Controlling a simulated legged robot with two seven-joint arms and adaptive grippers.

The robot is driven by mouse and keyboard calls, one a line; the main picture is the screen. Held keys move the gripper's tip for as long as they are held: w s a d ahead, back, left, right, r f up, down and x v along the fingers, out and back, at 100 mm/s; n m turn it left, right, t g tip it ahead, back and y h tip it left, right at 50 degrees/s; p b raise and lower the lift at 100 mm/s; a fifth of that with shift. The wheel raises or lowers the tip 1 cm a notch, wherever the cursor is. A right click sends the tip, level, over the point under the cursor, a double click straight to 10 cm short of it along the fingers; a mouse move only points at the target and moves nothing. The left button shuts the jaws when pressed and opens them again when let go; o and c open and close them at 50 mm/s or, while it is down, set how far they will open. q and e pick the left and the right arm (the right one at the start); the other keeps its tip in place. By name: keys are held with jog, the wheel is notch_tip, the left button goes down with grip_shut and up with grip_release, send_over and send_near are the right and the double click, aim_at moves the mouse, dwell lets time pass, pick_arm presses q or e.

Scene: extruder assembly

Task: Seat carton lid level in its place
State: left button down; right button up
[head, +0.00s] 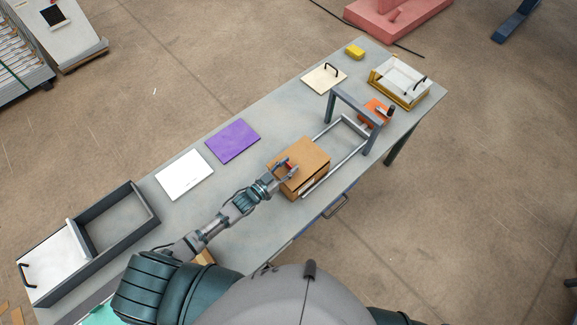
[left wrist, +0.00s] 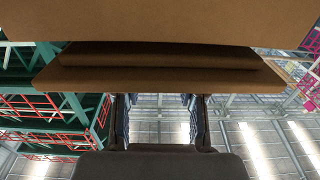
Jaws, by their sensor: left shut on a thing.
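A brown carton (head: 291,187) stands on the grey table, at one end of a metal rail frame. The brown carton lid (head: 308,153) is over its top; a gap shows at its near right side, and I cannot tell whether it lies level. My left gripper (head: 286,168) is at the lid's left part, shut on it, by a small red piece (head: 289,166). In the left wrist view brown boards (left wrist: 160,75) cross in front of the fingers (left wrist: 160,120), and they hide the grip itself. My right gripper is not in view.
A grey portal (head: 355,104) stands over the rails (head: 336,163) behind the carton. A purple sheet (head: 233,141) and a white sheet (head: 184,175) lie left of it. A dark divided tray (head: 115,249) is at the left end, a yellow-sided box (head: 399,82) at the far end.

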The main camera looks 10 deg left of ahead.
pick_arm(q)
jog(key=shift+d+r, duration=0.1)
jog(key=shift+d, duration=0.3)
jog(key=shift+a, duration=1.3)
jog(key=shift+d+f, duration=0.25)
jog(key=shift+d, duration=0.15)
jog(key=shift+d+f+b, duration=0.3)
jog(key=shift+f+b, duration=0.3)
jog(key=shift+b, duration=0.1)
jog(key=shift+a, duration=0.4)
jog(key=shift+d, duration=0.95)
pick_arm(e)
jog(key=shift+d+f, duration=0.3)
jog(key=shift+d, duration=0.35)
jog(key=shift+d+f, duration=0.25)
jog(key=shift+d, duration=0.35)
pick_arm(q)
jog(key=shift+a+p, duration=0.1)
jog(key=shift+p, duration=0.2)
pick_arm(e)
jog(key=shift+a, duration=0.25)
